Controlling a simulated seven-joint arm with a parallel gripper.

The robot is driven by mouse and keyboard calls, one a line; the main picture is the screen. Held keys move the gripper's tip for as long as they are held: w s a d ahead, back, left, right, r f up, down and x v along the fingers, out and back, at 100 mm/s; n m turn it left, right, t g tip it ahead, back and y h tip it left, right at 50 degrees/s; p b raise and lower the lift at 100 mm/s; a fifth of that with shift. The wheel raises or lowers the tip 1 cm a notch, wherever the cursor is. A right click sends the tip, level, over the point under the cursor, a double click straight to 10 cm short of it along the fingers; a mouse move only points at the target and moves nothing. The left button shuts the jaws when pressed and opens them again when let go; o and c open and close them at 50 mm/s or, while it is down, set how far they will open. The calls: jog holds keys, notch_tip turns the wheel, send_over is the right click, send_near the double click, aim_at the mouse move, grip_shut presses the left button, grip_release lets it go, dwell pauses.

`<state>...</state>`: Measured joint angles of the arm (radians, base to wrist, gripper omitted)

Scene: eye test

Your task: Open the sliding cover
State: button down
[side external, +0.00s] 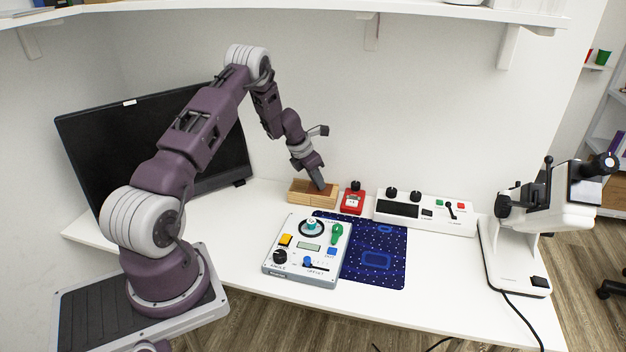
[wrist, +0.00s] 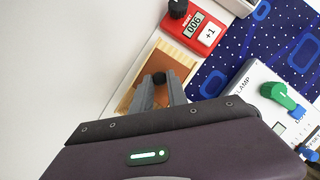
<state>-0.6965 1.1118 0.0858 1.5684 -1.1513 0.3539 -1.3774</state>
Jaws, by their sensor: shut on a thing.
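A light wooden box (side external: 310,200) stands on the white desk near the back wall. Its brown sliding cover (wrist: 168,62) fills most of the box top in the wrist view, inside a paler rim. My gripper (side external: 320,187) points down onto the box top from above. In the wrist view its two grey fingers (wrist: 160,82) are shut on a small dark knob (wrist: 159,77) on the cover. The near part of the box is hidden behind my gripper there, so I cannot tell how far the cover is slid.
A red counter (side external: 352,201) stands close to the box's right. A grey control box (side external: 300,265) and blue patterned mat (side external: 390,272) lie in front. A dark monitor (side external: 95,145) stands left.

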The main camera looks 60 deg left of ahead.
aim_at(310, 193)
jog(key=c, duration=1.3)
grip_release()
jog(key=v, duration=0.7)
